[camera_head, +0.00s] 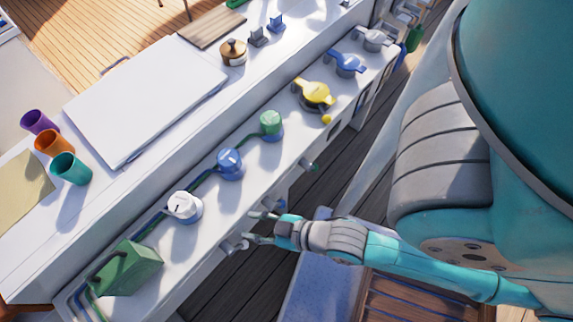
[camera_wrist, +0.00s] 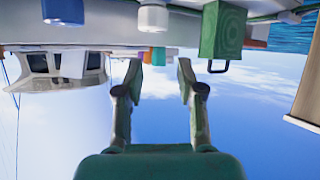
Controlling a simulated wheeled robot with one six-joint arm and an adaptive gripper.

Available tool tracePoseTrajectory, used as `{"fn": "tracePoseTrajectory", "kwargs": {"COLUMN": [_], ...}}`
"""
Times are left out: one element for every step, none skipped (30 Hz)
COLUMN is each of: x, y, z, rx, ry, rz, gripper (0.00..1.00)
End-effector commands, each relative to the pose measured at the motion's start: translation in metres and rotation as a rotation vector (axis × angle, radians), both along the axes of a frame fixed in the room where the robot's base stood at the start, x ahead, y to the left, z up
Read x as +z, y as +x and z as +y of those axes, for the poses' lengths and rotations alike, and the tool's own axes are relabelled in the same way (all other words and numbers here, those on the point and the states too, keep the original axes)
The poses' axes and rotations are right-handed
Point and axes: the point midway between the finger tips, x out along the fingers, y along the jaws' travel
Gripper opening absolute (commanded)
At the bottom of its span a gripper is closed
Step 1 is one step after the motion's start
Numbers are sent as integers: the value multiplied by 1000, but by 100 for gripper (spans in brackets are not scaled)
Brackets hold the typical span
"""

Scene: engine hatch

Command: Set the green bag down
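The green bag (camera_head: 128,268), a boxy shape with a dark handle, sits on the white counter ledge at the lower left of the head view. In the wrist view, which looks upside down, the green bag (camera_wrist: 221,32) is at the upper right with its handle pointing down the picture. My gripper (camera_head: 250,226) is at the ledge's near edge, to the right of the bag and apart from it. In the wrist view my gripper (camera_wrist: 160,72) has its two fingers spread with nothing between them.
A white knob (camera_head: 184,207), a blue knob (camera_head: 229,164), a green knob (camera_head: 271,124) and a yellow valve (camera_head: 314,95) line the ledge. Purple, orange and teal cups (camera_head: 70,169) and a white panel (camera_head: 145,100) are on the higher counter behind.

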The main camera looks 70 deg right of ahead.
Motion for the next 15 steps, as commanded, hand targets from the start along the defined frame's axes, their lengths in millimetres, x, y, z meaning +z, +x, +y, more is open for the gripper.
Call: {"fn": "tracePoseTrajectory", "kwargs": {"x": [4, 8, 13, 18, 23, 29, 34, 39, 45, 49, 53, 57, 60, 62, 65], "y": [-18, -26, -37, -45, -53, -63, -70, -76, -83, -88, -92, -97, -100, -102, -104], "z": [-4, -7, -10, -11, -13, -15, -16, -16, -17, -18, -18, -18, -18, -19, -19], "rx": [-21, -33, -50, -59, -68, -79, -87, -92, -99, -102, -106, -110, -111, -113, -114], "ry": [7, 14, 22, 27, 34, 40, 48, 53, 60, 64, 68, 75, 77, 79, 82], "rz": [-10, -23, -39, -53, -66, -82, -95, -107, -120, -129, -138, -149, -155, -160, -165], "gripper": [38, 38, 38, 38, 38, 38, 38, 38, 38, 38, 38, 38, 38, 38, 38]}}
